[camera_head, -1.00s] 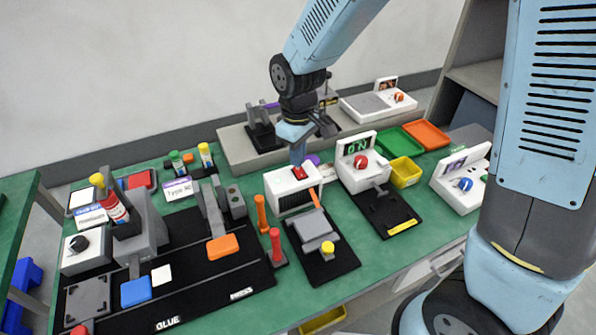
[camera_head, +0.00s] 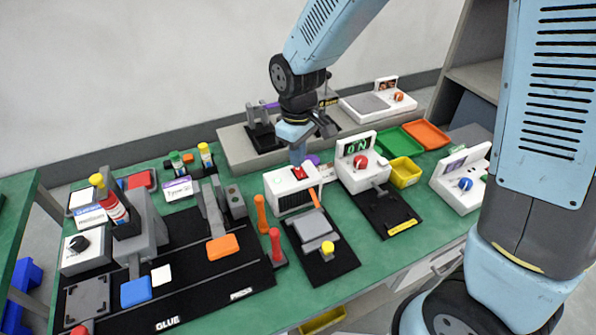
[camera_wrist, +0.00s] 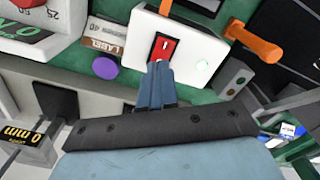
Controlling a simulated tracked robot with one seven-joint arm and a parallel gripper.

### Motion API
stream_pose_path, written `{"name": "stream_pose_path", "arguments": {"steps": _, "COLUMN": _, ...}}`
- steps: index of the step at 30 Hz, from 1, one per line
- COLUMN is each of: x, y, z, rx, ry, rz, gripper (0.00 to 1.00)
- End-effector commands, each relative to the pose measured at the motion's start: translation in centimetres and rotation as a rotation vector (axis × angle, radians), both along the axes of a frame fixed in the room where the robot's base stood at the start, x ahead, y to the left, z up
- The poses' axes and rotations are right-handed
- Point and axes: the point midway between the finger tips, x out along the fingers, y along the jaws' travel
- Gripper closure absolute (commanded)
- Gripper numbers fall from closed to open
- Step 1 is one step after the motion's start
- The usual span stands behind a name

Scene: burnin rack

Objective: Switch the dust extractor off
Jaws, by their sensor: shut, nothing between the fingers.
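The dust extractor (camera_head: 284,186) is a white box with a dark grille on its front, standing mid-bench. It also shows in the wrist view (camera_wrist: 188,32). My gripper (camera_head: 299,164) points down over the switch. In the wrist view its closed fingertips (camera_wrist: 158,66) are at the lower edge of the switch; I cannot tell whether they touch it. Nothing is held. The fingers partly hide the switch in the head view.
An orange handle (camera_head: 315,197) rises just in front of the extractor. A white unit with a red knob (camera_head: 361,161) stands close on its right. A purple round knob (camera_wrist: 105,67) and a label plate (camera_wrist: 107,39) lie near the fingers.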

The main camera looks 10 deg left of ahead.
Motion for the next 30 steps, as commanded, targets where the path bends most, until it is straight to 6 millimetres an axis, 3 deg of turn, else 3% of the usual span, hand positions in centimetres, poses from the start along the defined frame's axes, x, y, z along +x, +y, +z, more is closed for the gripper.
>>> {"name": "stream_pose_path", "arguments": {"steps": 30, "x": 0.01, "y": -0.02, "z": -0.86, "rx": -0.001, "ry": 0.0, "rz": 0.0, "gripper": 1.0}}
